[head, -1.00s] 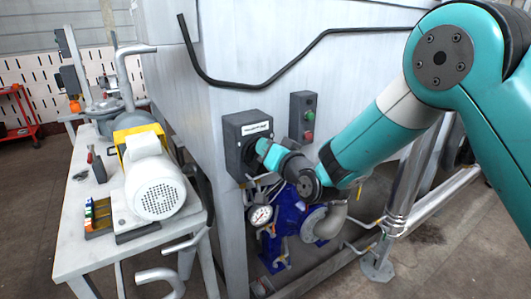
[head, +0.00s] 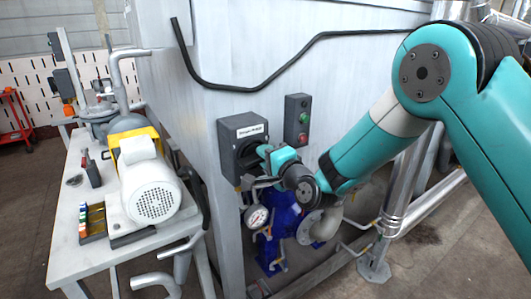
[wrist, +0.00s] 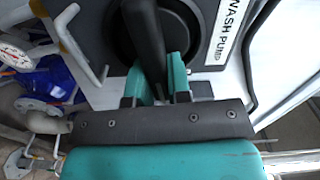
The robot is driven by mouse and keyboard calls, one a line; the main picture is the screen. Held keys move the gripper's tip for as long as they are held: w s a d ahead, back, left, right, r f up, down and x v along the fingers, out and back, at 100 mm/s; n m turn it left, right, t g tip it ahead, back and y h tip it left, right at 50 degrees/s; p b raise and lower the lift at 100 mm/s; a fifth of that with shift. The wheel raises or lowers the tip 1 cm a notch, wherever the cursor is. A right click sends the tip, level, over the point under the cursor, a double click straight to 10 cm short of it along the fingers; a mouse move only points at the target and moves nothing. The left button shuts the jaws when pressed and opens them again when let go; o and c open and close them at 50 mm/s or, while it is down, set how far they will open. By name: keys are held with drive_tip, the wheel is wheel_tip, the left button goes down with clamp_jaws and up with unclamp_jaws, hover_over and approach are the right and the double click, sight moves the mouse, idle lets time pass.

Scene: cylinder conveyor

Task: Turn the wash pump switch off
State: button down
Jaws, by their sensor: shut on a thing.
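The wash pump switch (head: 228,132) is a dark grey box with a white label on the side of the big grey tank. In the wrist view its label (wrist: 229,30) reads "WASH PUMP". Its black handle (wrist: 146,45) stands out from a round black dial. My gripper (wrist: 160,80) is shut on this handle, with one teal finger on each side of it. In the head view my gripper (head: 264,152) is at the front of the box and hides part of the dial. The handle's exact angle is hard to tell.
A grey box with a green and a red button (head: 297,119) is right of the switch. A pressure gauge (head: 256,217) and a blue pump (head: 285,225) sit below. A bench (head: 70,255) with a motor (head: 150,190) stands at left.

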drive_tip(key=shift+f+m, duration=0.15)
drive_tip(key=shift+m, duration=0.45)
drive_tip(key=c, duration=1.1)
unclamp_jaws()
drive_tip(key=shift+o, duration=0.2)
drive_tip(key=b+v, duration=1.1)
drive_tip(key=v, duration=0.6)
drive_tip(key=shift+d, duration=0.2)
drive_tip(key=shift+s, duration=0.15)
